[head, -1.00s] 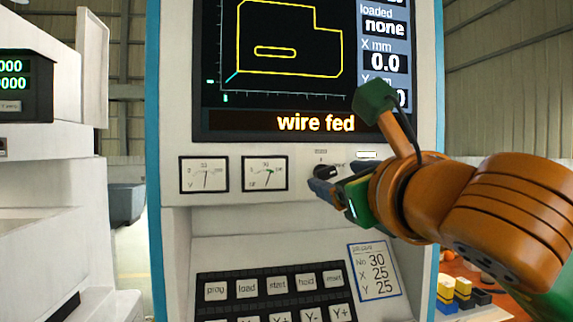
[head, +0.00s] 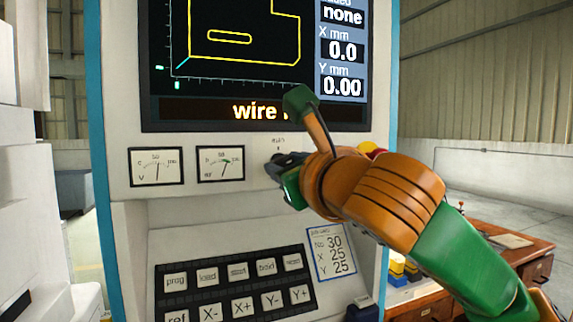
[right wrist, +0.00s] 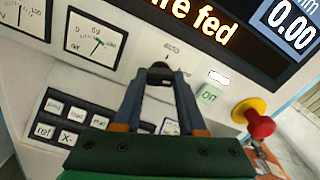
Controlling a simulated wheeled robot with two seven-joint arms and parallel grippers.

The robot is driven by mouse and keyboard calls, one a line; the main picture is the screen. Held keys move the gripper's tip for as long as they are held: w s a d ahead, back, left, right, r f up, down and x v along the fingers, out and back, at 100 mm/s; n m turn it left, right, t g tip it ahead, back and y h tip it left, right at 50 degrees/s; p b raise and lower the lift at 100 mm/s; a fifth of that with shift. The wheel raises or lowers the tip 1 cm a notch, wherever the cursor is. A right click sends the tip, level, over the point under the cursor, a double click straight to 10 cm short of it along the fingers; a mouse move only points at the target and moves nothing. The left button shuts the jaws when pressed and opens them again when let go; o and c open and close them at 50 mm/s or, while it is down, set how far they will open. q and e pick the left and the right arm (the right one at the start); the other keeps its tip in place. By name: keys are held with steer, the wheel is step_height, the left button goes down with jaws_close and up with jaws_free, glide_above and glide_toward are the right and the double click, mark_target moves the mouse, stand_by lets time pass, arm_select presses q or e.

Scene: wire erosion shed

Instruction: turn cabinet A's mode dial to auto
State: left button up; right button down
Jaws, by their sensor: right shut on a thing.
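The cabinet (head: 120,110) is white with blue edges and a dark screen (head: 250,60); no letter shows on it. My right gripper (head: 277,162) is at its panel, right of the two gauges. In the right wrist view, my right gripper (right wrist: 160,82) is shut on the black mode dial (right wrist: 160,73), with a dark finger on each side. The word "auto" (right wrist: 172,48) is printed above the dial, and also shows in the head view (head: 278,140). The fingers hide most of the dial, so I cannot tell where its pointer stands. My left gripper is out of view.
A red button on a yellow collar (right wrist: 258,120) and a green "on" button (right wrist: 208,96) sit right of the dial. Gauges (head: 221,164) are to its left. A keypad (head: 237,288) and a job card (head: 330,254) are below. A wooden desk (head: 520,255) stands at the right.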

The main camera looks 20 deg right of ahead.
steer(key=n+b, duration=0.1)
steer(key=n, duration=0.4)
steer(key=shift+n, duration=0.4)
steer(key=n, duration=0.3)
steer(key=shift+n, duration=2.4)
